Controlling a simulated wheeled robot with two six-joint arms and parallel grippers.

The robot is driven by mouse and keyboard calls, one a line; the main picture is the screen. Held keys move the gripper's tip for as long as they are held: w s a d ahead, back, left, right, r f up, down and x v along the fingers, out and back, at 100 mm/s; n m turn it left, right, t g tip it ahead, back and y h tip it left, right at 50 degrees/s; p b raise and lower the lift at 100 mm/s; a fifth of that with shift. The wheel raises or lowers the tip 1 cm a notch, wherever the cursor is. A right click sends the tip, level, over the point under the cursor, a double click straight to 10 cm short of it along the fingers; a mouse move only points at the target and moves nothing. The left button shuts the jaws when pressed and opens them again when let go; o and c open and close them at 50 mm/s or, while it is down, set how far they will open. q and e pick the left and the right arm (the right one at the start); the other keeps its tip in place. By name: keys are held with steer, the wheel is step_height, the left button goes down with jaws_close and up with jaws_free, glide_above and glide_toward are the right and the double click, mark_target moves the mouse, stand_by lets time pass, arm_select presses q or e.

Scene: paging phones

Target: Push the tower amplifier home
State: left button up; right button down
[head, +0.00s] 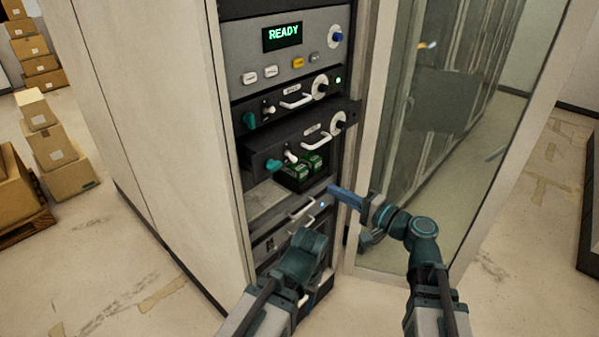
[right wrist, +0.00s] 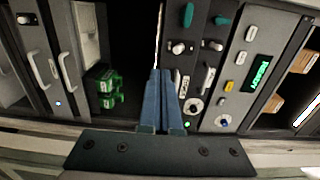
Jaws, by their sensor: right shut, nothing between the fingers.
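The rack holds two dark amplifier units with white handles and teal knobs; their labels are too small to read. The lower amplifier (head: 301,143) sticks out of the rack, further than the upper amplifier (head: 291,98), which sits nearly flush with a green light on. My right gripper (head: 334,191) is shut and empty, in front of the rack, below and to the right of the lower amplifier. Its blue fingers (right wrist: 160,74) are together in the right wrist view, beside the amplifier fronts. My left arm reaches up low in front of the rack; its fingers are not visible.
A panel with a READY display (head: 283,34) is above the amplifiers. Below is an open bay with green blocks (head: 302,172), then a drawer with a white handle (head: 301,208) and blue light. A glass door (head: 440,130) stands open at right. Cardboard boxes (head: 60,165) are at left.

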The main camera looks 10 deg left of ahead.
steer(key=x, duration=1.4)
steer(key=shift+r, duration=0.25)
steer(key=shift+d, duration=0.1)
steer(key=x, duration=0.8)
steer(key=shift+w+r, duration=0.1)
steer(key=shift+w, duration=0.15)
arm_select(q)
steer(key=shift+s+d, duration=0.1)
steer(key=shift+d, duration=0.05)
arm_select(e)
steer(key=shift+r, duration=0.15)
steer(key=shift+s, duration=0.1)
steer(key=shift+s+d, duration=0.1)
steer(key=shift+s, duration=0.1)
arm_select(q)
steer(key=shift+d, duration=0.5)
arm_select(e)
steer(key=v, duration=1.3)
steer(key=shift+s+d+f, duration=0.2)
steer(key=shift+d+f, duration=0.05)
steer(key=shift+d, duration=0.1)
